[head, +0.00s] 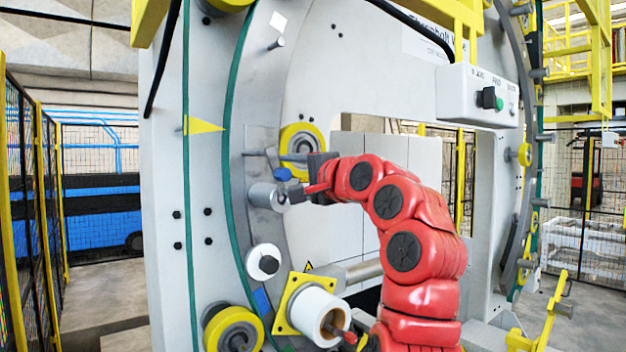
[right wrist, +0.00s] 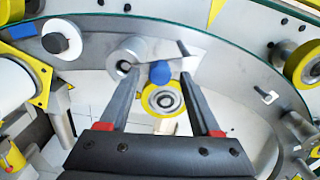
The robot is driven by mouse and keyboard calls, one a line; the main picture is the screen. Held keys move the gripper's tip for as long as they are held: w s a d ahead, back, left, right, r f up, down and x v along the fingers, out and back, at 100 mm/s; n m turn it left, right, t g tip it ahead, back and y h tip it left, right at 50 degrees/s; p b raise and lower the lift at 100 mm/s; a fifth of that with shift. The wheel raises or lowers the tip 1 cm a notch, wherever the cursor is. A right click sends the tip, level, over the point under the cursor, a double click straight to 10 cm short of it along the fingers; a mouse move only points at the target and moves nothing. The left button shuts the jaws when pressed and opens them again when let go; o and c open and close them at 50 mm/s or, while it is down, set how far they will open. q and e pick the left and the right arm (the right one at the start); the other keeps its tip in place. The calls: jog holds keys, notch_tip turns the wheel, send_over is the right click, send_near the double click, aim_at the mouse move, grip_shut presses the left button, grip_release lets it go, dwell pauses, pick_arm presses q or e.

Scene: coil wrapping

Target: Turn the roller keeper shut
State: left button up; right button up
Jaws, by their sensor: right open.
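The roller keeper is a small lever with a blue knob (head: 283,174), beside a grey roller (head: 262,195) on the inner face of the ring. In the right wrist view the blue knob (right wrist: 160,72) lies between the fingertips, with a grey lever (right wrist: 184,52) reaching up and right from it. The grey roller (right wrist: 126,54) is to its left there. My right gripper (head: 302,182) is open, its fingers to either side of the knob; I cannot tell whether they touch it. It also shows in the right wrist view (right wrist: 159,80). My left gripper is not in view.
A yellow-rimmed roller (head: 303,143) sits above the keeper, and a white-faced roller (head: 263,262) below. A white roll (head: 310,312) on a yellow plate stands lower. A control box (head: 478,95) hangs at upper right. Fencing (head: 35,190) stands at left.

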jog(key=b+v, duration=0.2)
jog(key=v, duration=1.4)
jog(key=shift+s+d+b, duration=0.2)
jog(key=shift+s+b, duration=0.1)
jog(key=shift+s, duration=0.05)
jog(key=shift+w+f, duration=0.1)
jog(key=shift+w, duration=0.05)
